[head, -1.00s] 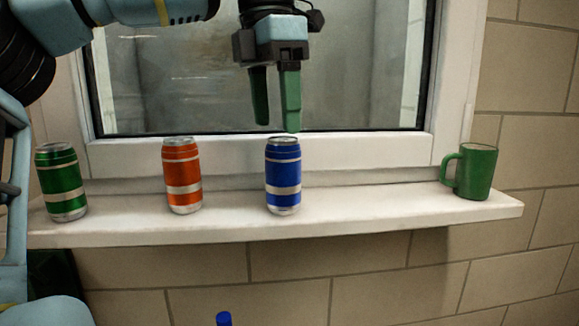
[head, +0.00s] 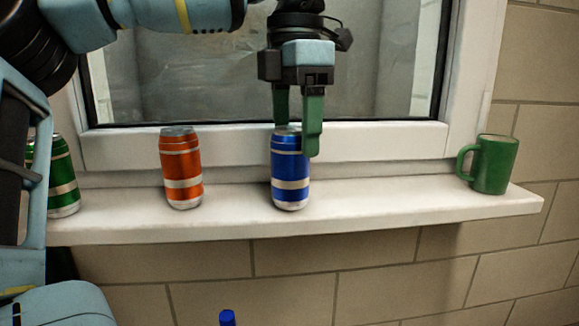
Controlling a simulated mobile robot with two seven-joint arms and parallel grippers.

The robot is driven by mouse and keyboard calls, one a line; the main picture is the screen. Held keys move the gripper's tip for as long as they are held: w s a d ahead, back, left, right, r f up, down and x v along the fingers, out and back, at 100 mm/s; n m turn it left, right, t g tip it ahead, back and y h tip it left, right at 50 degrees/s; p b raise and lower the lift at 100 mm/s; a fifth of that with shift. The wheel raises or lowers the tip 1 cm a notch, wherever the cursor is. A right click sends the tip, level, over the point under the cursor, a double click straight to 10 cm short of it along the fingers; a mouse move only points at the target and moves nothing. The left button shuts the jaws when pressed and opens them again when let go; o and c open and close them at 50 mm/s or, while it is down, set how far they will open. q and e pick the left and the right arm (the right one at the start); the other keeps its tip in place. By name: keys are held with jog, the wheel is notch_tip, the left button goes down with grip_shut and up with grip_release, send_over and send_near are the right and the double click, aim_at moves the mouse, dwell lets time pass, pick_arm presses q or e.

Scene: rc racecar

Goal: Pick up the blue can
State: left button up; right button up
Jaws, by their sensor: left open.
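The blue can (head: 290,175) stands upright on the white window sill, right of the orange can. My left gripper (head: 297,140) points down over it and is open. One green finger hangs in front of the can's upper right side; the other is partly hidden behind the can's top. I cannot tell whether the fingers touch the can. My right gripper is not in the picture.
An orange can (head: 181,170) stands to the left on the sill (head: 235,219). A green can (head: 62,178) at the far left is partly hidden by my arm. A green mug (head: 494,165) stands at the right. Behind is the window; below is a tiled wall.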

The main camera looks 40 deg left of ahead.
aim_at(291, 185)
pick_arm(q)
jog(key=shift+s+f, duration=0.25)
jog(key=shift+f, duration=0.15)
jog(key=f, duration=0.1)
jog(key=f+p, duration=0.1)
jog(key=f, duration=0.2)
jog(key=shift+s, duration=0.25)
jog(key=shift+f, duration=0.15)
jog(key=shift+c, duration=0.5)
jog(key=c, duration=0.9)
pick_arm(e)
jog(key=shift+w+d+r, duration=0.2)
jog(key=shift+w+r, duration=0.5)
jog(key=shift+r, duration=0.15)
pick_arm(q)
jog(key=shift+w, duration=0.1)
